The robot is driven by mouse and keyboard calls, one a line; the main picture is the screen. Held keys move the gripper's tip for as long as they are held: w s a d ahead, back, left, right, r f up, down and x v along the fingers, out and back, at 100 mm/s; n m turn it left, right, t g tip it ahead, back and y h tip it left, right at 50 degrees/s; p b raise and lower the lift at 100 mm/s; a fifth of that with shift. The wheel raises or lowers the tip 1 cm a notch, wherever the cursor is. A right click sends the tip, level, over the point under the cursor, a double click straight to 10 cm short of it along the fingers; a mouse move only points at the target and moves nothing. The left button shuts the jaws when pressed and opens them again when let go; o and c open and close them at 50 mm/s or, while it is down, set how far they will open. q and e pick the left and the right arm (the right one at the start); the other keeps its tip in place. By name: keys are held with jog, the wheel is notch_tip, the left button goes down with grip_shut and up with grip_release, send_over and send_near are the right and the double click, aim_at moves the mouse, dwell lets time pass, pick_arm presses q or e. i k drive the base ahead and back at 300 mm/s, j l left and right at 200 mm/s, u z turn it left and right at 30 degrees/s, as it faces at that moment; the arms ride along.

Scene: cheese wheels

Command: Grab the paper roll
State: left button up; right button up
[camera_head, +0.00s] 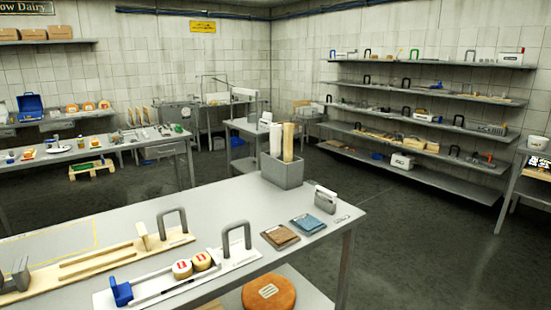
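Two upright rolls stand close together in a grey box (285,178) at the far edge of the near table. One is a whitish roll (275,139) on the left and the other is a tan, paper-like roll (288,142) on the right. Their lower ends are hidden inside the box. I cannot tell for certain which one is the paper roll. Neither of my grippers is in view.
The near table (170,222) holds a white board (150,287) with a blue-handled piece and two small cheeses (192,265). A wooden jig (95,262), a brown pad (280,236), a blue pad (307,224) and a metal holder (325,200) lie nearby. Open floor lies right.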

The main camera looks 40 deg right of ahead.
aim_at(274, 129)
jog(key=i+l+z, duration=0.55)
jog(key=l+z, duration=0.2)
jog(key=i+l+z, duration=0.25)
jog(key=z, duration=0.25)
jog(key=i+l+z, duration=0.25)
jog(key=z, duration=0.2)
jog(key=i+l+z, duration=0.1)
jog(key=i+z, duration=0.25)
jog(key=z, duration=0.15)
jog(key=i+z, duration=0.75)
jog(key=i, duration=1.15)
jog(key=i+u, duration=0.45)
jog(key=i+l+u, duration=0.15)
jog(key=i+u, duration=0.3)
jog(key=i+j+u, duration=0.15)
jog(key=u, duration=0.3)
jog(key=i+u, duration=0.25)
jog(key=u, duration=0.25)
jog(key=i+u, duration=0.25)
jog(key=u, duration=0.2)
jog(key=i+u, duration=0.2)
jog(key=u, duration=0.25)
jog(key=i+l+u, duration=0.2)
jog(key=u, duration=0.3)
